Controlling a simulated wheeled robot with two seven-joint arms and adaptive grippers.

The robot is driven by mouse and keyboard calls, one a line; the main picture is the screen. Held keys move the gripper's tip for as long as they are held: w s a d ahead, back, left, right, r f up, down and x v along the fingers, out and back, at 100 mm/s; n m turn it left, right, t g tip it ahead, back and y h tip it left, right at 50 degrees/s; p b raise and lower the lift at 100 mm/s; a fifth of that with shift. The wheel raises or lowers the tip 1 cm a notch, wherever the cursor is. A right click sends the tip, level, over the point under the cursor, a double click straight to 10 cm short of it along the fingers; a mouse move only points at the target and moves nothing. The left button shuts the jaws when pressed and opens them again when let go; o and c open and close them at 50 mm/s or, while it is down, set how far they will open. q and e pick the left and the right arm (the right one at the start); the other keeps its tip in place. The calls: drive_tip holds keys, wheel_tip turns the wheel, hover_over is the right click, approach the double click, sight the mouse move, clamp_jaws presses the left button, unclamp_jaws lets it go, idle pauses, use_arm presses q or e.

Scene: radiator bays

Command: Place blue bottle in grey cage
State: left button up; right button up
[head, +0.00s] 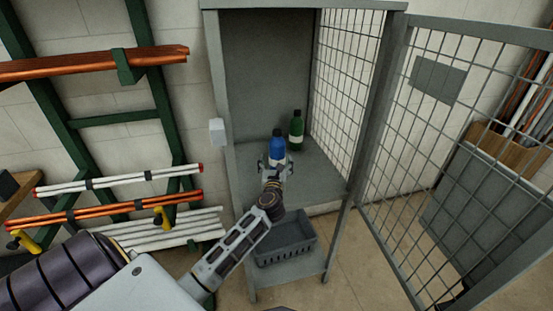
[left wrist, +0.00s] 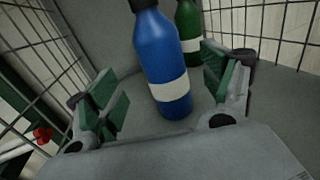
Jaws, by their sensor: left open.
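The blue bottle (head: 277,146) stands upright on the shelf of the grey cage (head: 216,92), with a white label band. In the left wrist view the blue bottle (left wrist: 163,62) is between the spread fingers, with a gap to the right finger. My left gripper (head: 275,163) is open around the lower part of the bottle; its green-padded fingers (left wrist: 160,98) show in the left wrist view. A green bottle (head: 296,130) stands behind and to the right on the same shelf; it also shows in the left wrist view (left wrist: 188,27). My right gripper is not in view.
The mesh door (head: 440,130) of the cage stands open to the right. A dark crate (head: 285,243) sits on the level below. A green rack (head: 125,119) with pipes is on the left. The shelf to the right of the bottles is clear.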

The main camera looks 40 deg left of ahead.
use_arm(q)
drive_tip(key=shift+v, duration=1.55)
